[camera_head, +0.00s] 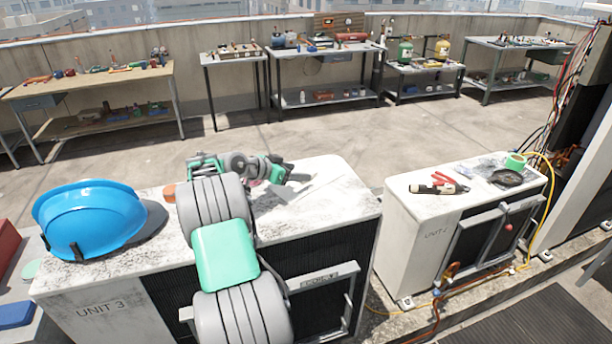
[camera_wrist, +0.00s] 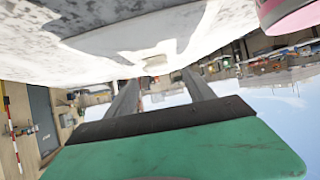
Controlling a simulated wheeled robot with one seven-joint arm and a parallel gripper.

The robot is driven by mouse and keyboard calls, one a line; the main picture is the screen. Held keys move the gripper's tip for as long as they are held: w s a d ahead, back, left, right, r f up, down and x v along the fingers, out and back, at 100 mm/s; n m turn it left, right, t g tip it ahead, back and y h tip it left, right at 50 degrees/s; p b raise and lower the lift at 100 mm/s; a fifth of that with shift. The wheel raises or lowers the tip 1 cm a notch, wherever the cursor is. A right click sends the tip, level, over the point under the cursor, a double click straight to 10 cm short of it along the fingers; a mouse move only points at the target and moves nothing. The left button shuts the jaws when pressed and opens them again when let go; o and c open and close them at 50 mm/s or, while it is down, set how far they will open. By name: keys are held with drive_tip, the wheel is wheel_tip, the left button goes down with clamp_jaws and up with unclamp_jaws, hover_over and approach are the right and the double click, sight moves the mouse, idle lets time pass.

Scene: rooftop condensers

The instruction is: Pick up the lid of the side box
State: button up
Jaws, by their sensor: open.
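My gripper (camera_head: 288,172) is over the right part of the top of the unit marked UNIT 3 (camera_head: 335,192). In the wrist view my gripper (camera_wrist: 160,82) shows two grey fingers spread apart, with nothing held between them. The wrist picture looks upside down, with the speckled white unit top (camera_wrist: 40,45) close along its upper part. A pale flat patch (camera_wrist: 145,35) shows on that top beyond the fingers; I cannot tell whether it is a lid. I cannot make out the side box or its lid for certain in either view. My arm hides part of the unit's top and front.
A blue hard hat (camera_head: 90,218) sits on the left of the unit. A second white unit (camera_head: 410,215) stands to the right, with red-handled pliers (camera_head: 446,179) and green tape (camera_head: 515,161) on top. Workbenches (camera_head: 325,48) line the back wall; the floor before them is clear.

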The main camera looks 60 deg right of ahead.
drive_tip(key=p+x, duration=0.1)
drive_tip(key=x, duration=0.2)
drive_tip(key=shift+s+d+f, duration=0.25)
drive_tip(key=shift+a, duration=0.1)
clamp_jaws()
idle(0.4)
